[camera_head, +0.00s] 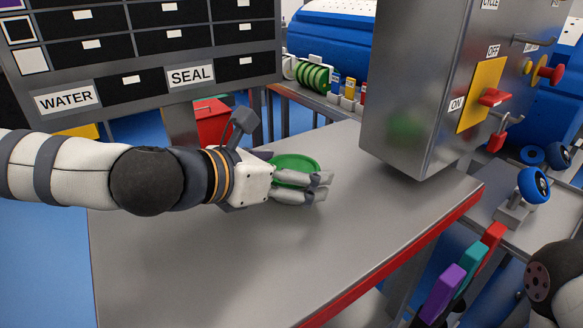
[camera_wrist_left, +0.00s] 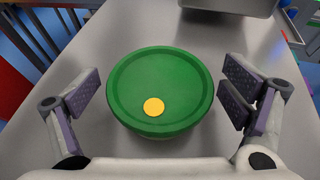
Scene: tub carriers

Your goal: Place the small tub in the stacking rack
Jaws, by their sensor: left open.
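The small tub is a round green tub (camera_head: 297,162) with a rim and stands upright on the steel table. In the left wrist view the tub (camera_wrist_left: 160,80) is centred and bears a yellow disc (camera_wrist_left: 153,107) on its near part. My left gripper (camera_head: 322,187) is open, with its fingers in front of the tub in the head view. In the left wrist view its two finger pads (camera_wrist_left: 160,95) stand either side of the tub with gaps. My right gripper is not in view. I cannot make out a stacking rack for certain.
A steel control box (camera_head: 415,85) with a yellow switch plate (camera_head: 480,95) stands at the table's back right. A labelled cabinet (camera_head: 140,55) is behind. Purple, teal and red pieces (camera_head: 443,294) stand beyond the red table edge (camera_head: 395,262). The table front is clear.

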